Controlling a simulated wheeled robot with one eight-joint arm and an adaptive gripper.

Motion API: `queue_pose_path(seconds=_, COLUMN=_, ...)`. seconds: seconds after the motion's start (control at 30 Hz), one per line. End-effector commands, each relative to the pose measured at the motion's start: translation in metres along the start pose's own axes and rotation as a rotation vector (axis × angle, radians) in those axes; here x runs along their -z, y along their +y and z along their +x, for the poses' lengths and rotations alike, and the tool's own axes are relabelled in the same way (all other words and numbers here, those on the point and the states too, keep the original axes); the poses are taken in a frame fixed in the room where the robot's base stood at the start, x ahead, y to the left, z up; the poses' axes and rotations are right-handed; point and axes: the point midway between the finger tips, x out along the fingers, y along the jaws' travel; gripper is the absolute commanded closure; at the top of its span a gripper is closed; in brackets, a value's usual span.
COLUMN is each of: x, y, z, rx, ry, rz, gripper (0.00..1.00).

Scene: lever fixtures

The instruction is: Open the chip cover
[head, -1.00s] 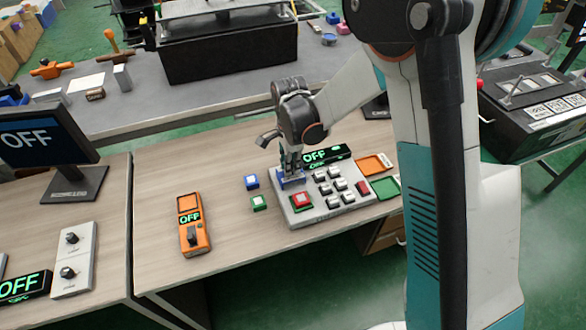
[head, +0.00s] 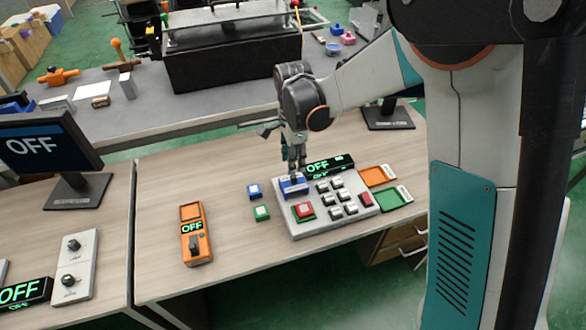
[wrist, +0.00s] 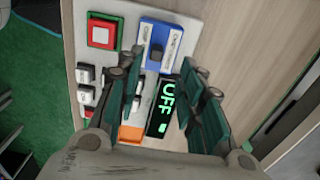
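No part is clearly marked as the chip cover, so I cannot tell which thing it is. My gripper (head: 295,170) points down just above a blue switch block (head: 293,186) on the grey control panel (head: 330,226). In the wrist view my gripper (wrist: 163,62) has its two fingers apart with nothing held. The blue switch block (wrist: 173,38), with a dark lever, lies at the fingertips; I cannot tell whether they touch it. A black display (wrist: 160,118) reading OFF shows between the fingers.
The panel also bears a red button (head: 304,210) and several white keys. A black case (head: 235,55) stands on the back table.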

Motion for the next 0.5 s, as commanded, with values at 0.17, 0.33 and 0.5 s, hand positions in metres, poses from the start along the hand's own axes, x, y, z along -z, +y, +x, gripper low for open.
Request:
queue_pose_path(seconds=0.17, x=0.000, y=0.000, z=-0.034, rx=0.001, ry=0.000, rz=0.000, gripper=0.65)
queue_pose_path(seconds=0.33, x=0.000, y=0.000, z=-0.052, rx=0.001, ry=0.000, rz=0.000, gripper=0.65)
queue_pose_path(seconds=0.5, x=0.000, y=0.000, z=-0.058, rx=0.001, ry=0.000, rz=0.000, gripper=0.65)
